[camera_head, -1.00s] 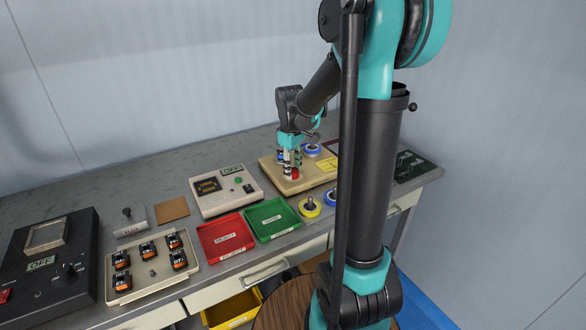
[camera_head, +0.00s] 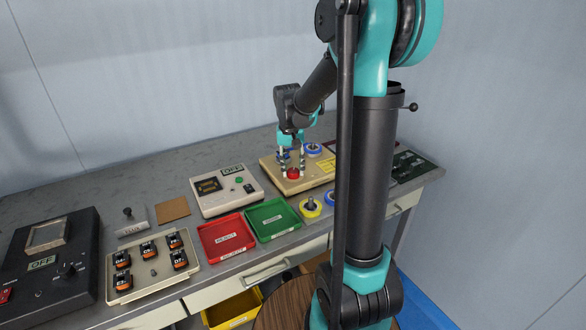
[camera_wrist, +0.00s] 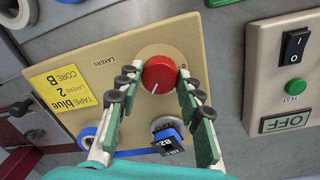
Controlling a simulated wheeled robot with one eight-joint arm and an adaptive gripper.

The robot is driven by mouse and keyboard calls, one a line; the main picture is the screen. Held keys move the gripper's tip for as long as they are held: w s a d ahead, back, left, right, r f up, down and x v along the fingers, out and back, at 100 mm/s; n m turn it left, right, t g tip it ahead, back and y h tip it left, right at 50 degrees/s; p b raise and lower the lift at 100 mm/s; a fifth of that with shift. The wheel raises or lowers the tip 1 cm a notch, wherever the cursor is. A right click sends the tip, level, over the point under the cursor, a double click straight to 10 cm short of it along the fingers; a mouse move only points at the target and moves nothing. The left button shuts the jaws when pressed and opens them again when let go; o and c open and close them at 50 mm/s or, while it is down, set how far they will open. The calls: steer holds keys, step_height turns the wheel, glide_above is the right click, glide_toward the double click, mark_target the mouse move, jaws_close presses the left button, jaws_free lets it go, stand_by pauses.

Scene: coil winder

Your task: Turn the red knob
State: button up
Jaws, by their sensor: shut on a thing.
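The red knob (camera_head: 293,174) sits on a tan panel (camera_head: 268,167), and it shows large in the wrist view (camera_wrist: 159,73). A white line on the knob points down and slightly left there. My gripper (camera_wrist: 160,78) has a finger on each side of the knob and is shut on it. In the head view my gripper (camera_head: 291,171) points down over the panel. The word LAYERS is printed beside the knob.
A blue-topped part marked B2 (camera_wrist: 168,138) stands close to the knob, between my fingers. A blue-and-white ring (camera_wrist: 88,137) is beside one finger. The grey box (camera_head: 224,190) reading OFF, a red tray (camera_head: 227,255) and a green tray (camera_head: 272,236) are nearby.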

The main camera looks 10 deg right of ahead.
mark_target(291, 169)
steer(key=m, duration=0.5)
steer(key=shift+m, duration=0.3)
steer(key=shift+w+m, duration=0.1)
steer(key=shift+m, duration=2.1)
steer(key=o, duration=1.2)
steer(key=shift+c, duration=0.2)
step_height(291, 169, up, 12)
steer(key=shift+w+a, duration=0.2)
steer(key=shift+w, duration=0.1)
